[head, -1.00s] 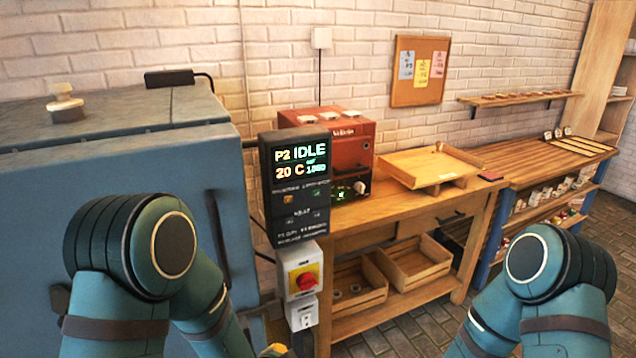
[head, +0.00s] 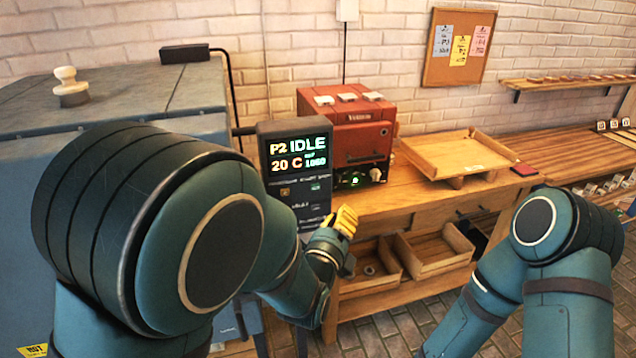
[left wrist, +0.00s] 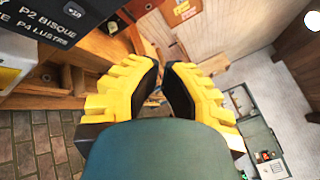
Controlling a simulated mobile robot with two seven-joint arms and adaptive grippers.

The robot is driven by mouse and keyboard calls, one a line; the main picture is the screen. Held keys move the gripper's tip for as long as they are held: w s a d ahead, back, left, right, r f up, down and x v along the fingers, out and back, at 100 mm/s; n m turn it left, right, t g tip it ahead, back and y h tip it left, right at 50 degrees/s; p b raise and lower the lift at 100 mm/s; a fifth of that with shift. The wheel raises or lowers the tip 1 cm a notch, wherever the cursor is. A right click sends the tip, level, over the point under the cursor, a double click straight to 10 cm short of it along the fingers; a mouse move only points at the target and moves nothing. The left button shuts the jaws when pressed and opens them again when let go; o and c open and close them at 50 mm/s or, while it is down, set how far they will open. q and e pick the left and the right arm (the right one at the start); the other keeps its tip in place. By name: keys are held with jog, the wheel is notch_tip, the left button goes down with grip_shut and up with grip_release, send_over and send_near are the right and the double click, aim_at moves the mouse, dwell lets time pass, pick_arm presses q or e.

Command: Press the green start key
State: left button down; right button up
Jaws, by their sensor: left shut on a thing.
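The dark controller panel (head: 259,160) stands by the blue-grey kiln and its display reads P2 IDLE, 20 C. Small keys sit below the display, but I cannot pick out the green start key; my left arm covers the panel's lower part. In the left wrist view, the panel's printed lower face (left wrist: 60,18) shows at the top left. My left gripper (head: 346,220), with yellow fingers, is to the right of the panel's lower edge, seemingly apart from it. Its fingers are brought close together (left wrist: 165,75); I see no clear object between them. My right gripper is out of view.
The blue-grey kiln (head: 30,110) fills the left. A red kiln (head: 345,125) with a green light and a wooden tray (head: 455,155) stand on the wooden bench. Wooden crates (head: 435,255) sit below. Open brick floor lies in front (head: 375,325).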

aim_at(316, 187)
pick_arm(q)
jog(key=shift+r, duration=0.1)
dwell(0.3)
jog(key=shift+w+a, duration=0.45)
jog(key=shift+w, duration=0.95)
jog(key=shift+w+a, duration=0.5)
jog(key=shift+w, duration=0.9)
jog(key=shift+w+a, duration=0.45)
jog(key=shift+w, duration=0.95)
jog(key=shift+w+a+b, duration=0.1)
jog(key=shift+w+b, duration=0.3)
